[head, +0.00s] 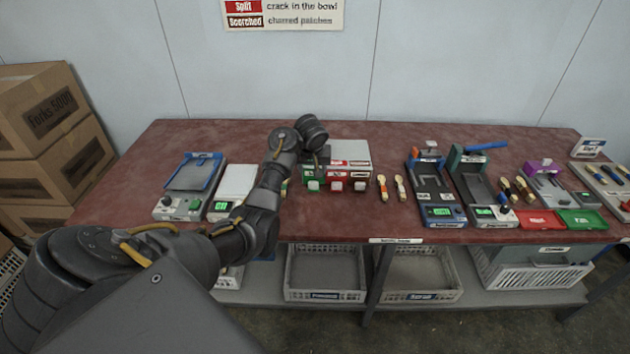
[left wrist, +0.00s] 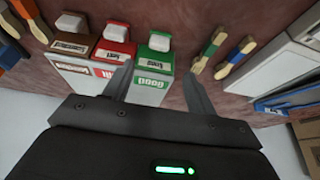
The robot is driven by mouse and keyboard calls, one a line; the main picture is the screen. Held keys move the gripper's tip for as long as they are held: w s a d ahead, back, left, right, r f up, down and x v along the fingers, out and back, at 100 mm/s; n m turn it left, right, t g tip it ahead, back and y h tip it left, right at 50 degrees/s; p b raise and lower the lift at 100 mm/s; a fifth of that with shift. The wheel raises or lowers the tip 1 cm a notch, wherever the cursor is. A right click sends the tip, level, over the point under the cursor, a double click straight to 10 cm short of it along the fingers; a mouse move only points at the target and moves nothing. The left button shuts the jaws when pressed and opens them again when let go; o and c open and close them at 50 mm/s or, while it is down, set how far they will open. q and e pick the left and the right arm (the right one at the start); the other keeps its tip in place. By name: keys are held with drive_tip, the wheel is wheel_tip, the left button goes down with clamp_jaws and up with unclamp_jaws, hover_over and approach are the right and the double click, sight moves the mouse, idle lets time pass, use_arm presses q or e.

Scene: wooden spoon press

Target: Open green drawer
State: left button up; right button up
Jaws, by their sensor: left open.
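The green drawer (head: 313,186), with a white handle, is the left one of three small drawers in a white unit (head: 350,150) on the red-brown table. In the left wrist view the green drawer (left wrist: 155,48) carries a "Good" label, and its front looks level with its neighbours. The red drawer (head: 336,186) and brown drawer (head: 360,186) sit beside it. My left gripper (head: 322,157) is open above the unit; in the left wrist view its fingers (left wrist: 158,88) lie either side of the green drawer's column, apparently empty. Contact cannot be told. My right gripper is out of view.
The table front before the drawers is clear.

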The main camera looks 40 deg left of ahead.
sight(314, 183)
use_arm(q)
drive_tip(key=b+x, duration=0.2)
drive_tip(key=x, duration=0.7)
drive_tip(key=shift+f, duration=0.25)
drive_tip(key=shift+w+a+f, duration=0.1)
drive_tip(key=shift+w+f, duration=0.2)
drive_tip(key=shift+f, duration=0.3)
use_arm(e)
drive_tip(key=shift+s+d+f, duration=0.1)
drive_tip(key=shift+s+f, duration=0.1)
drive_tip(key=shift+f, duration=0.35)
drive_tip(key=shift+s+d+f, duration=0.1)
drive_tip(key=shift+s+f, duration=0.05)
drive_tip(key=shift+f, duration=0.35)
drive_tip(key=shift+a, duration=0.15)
use_arm(q)
drive_tip(key=shift+c, duration=1.1)
clamp_jaws()
